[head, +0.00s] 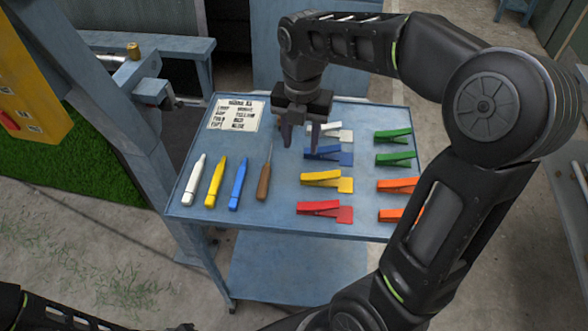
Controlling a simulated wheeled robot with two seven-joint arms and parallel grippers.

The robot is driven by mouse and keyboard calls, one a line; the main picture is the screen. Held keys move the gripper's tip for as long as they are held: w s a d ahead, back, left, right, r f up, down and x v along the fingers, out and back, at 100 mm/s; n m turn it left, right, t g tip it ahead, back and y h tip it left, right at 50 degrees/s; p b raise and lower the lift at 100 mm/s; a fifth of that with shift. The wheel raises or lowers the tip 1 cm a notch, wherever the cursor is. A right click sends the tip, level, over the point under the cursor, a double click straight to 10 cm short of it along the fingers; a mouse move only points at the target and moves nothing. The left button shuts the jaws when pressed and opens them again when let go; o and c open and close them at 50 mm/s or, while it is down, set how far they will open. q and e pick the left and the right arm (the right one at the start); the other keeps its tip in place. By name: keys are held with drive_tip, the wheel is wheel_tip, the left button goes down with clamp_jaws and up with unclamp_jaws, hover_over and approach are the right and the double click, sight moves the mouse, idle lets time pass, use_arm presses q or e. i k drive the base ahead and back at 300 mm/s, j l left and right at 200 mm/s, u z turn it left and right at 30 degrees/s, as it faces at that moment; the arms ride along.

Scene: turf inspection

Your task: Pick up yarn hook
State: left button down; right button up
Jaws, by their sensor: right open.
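The yarn hook, a tool with a brown wooden handle (264,182) and a thin metal shaft, lies on the blue cart top (282,212). Its handle end points toward the cart's front edge and its shaft points away. My right gripper (301,142) is above the cart, up and to the right of the hook, with its fingers pointing down. It is open and holds nothing. It is apart from the hook. My left gripper is out of view; only part of my left arm shows at the bottom left.
White (194,180), yellow (215,182) and blue (238,184) markers lie left of the hook. Several coloured clips, including a blue one (328,154) and a red one (324,210), lie to its right. A printed card (235,115) lies at the back left.

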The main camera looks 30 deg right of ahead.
sight(263, 179)
drive_tip(key=z, duration=0.95)
drive_tip(key=k, duration=0.15)
